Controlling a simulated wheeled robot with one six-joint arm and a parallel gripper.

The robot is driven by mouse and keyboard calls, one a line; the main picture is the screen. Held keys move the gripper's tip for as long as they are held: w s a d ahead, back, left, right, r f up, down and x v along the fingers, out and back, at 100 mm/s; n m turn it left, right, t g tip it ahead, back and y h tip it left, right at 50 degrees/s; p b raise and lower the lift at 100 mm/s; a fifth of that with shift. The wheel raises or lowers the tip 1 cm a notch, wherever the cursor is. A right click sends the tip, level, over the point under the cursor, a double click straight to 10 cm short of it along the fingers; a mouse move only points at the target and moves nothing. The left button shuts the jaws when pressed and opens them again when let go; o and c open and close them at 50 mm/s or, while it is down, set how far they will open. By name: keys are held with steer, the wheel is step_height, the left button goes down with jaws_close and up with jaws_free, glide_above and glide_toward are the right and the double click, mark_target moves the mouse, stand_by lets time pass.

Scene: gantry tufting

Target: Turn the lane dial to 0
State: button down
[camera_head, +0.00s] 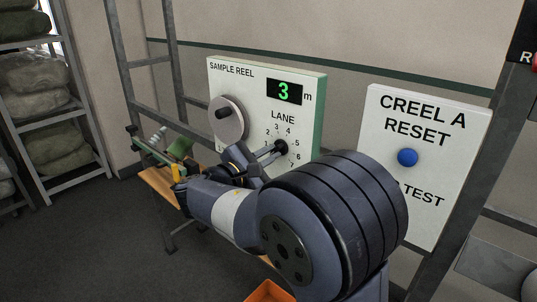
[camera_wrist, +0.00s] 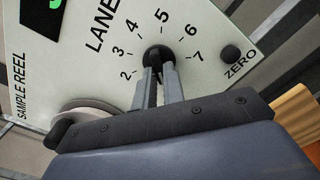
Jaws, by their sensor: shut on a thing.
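The lane dial (camera_head: 281,146) is a small black knob on the white sample reel panel (camera_head: 240,80). Numbers 2 to 7 show around it; no 0 is visible, and part of the scale is hidden by my gripper. My gripper (camera_head: 272,151) is shut on the dial. In the wrist view, its two grey fingers (camera_wrist: 158,72) hold the black dial (camera_wrist: 158,54) from both sides. I cannot tell which number the dial points at. A green 3 and an "m" show on the panel's display (camera_head: 284,92).
A grey reel with a black crank (camera_head: 228,120) is left of the dial. A black ZERO button (camera_wrist: 231,54) is beside the 7. A CREEL A RESET panel with a blue button (camera_head: 408,157) stands right. An orange bin (camera_head: 268,291) is below my arm.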

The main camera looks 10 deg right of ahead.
steer(key=shift+f, duration=0.1)
steer(key=c, duration=1.5)
jaws_free()
steer(key=b+v, duration=0.3)
steer(key=v, duration=0.7)
steer(key=shift+s+a, duration=0.2)
steer(key=shift+a, duration=0.15)
steer(key=p+x, duration=0.3)
steer(key=x, duration=0.8)
steer(key=shift+s+a, duration=0.1)
